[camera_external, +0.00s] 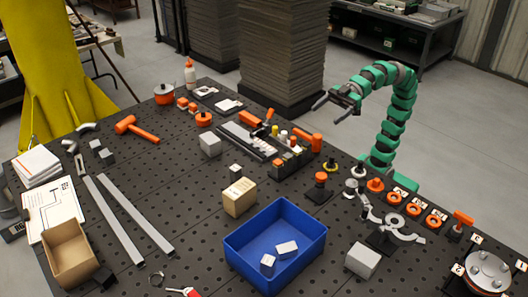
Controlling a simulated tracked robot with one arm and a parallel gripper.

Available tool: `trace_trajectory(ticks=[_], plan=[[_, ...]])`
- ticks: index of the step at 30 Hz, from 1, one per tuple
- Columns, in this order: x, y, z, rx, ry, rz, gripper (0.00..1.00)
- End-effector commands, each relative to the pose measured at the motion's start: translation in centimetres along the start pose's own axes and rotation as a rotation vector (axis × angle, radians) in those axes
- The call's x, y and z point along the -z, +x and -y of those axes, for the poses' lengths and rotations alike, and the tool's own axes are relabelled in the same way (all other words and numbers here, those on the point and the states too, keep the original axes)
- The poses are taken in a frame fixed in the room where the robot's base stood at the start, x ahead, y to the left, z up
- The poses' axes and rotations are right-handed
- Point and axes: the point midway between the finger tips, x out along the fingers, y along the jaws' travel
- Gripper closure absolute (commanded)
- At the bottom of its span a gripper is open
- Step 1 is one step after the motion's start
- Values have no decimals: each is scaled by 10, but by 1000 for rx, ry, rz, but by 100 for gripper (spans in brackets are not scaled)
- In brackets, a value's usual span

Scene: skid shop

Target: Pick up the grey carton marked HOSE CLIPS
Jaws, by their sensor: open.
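Several grey boxes stand on the dark perforated table, and no HOSE CLIPS marking can be read on any of them. One grey box (210,145) stands left of the middle. Another grey box (362,260) is at the front, right of the blue bin. A smaller pale box (235,172) is near the middle. I cannot tell which one is the named carton. My gripper (326,112) is open and empty, raised at the table's far right side, apart from all the boxes.
A blue bin (232,246) holds pale boxes. A tan carton (239,197) stands behind it. A tool rack (275,158) and orange parts stand between my arm and the left grey box. Metal bars (134,218) and an open cardboard box (72,256) lie left.

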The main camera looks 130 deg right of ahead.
Motion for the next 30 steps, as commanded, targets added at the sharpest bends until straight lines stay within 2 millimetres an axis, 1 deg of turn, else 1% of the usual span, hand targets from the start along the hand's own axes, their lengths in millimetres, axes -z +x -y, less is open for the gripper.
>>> trace_trajectory(ticks=[1,6,11,15,19,21,23,24,30], plan=[[4,15,-11,-43,5,30,20],[5,62,-50,-198,42,122,20],[2,101,-91,-350,82,193,20],[-1,131,-127,-485,116,238,20],[-6,156,-161,-611,150,269,20],[-12,169,-180,-678,170,285,20],[-14,178,-196,-735,188,290,20],[-18,185,-206,-772,198,294,20],[-34,212,-257,-956,257,294,20]])
